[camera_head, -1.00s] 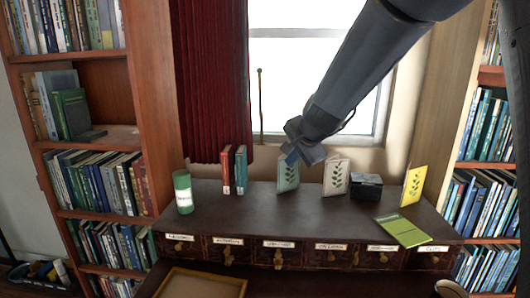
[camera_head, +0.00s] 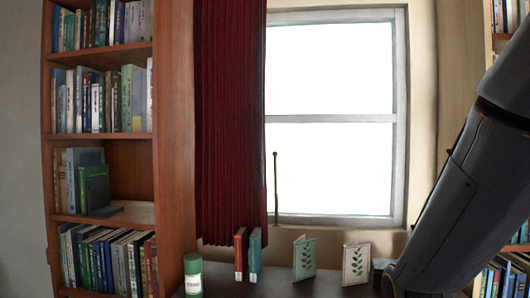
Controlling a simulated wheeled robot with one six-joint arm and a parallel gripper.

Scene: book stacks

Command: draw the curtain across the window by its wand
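The dark red curtain (camera_head: 228,120) hangs bunched at the left side of the window (camera_head: 335,115). A thin brass-coloured wand (camera_head: 275,190) with a small knob at its top stands upright just right of the curtain's edge, in front of the lower left of the window. Most of the window glass is uncovered and bright. My arm comes in from the right edge and slants down to the lower right.
Below the window stand a red book (camera_head: 240,253), a teal book (camera_head: 255,254), two leaf-patterned cards (camera_head: 304,258) (camera_head: 356,263) and a green canister (camera_head: 193,274). A tall wooden bookcase (camera_head: 174,130) is left of the curtain; more shelves are at the right edge.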

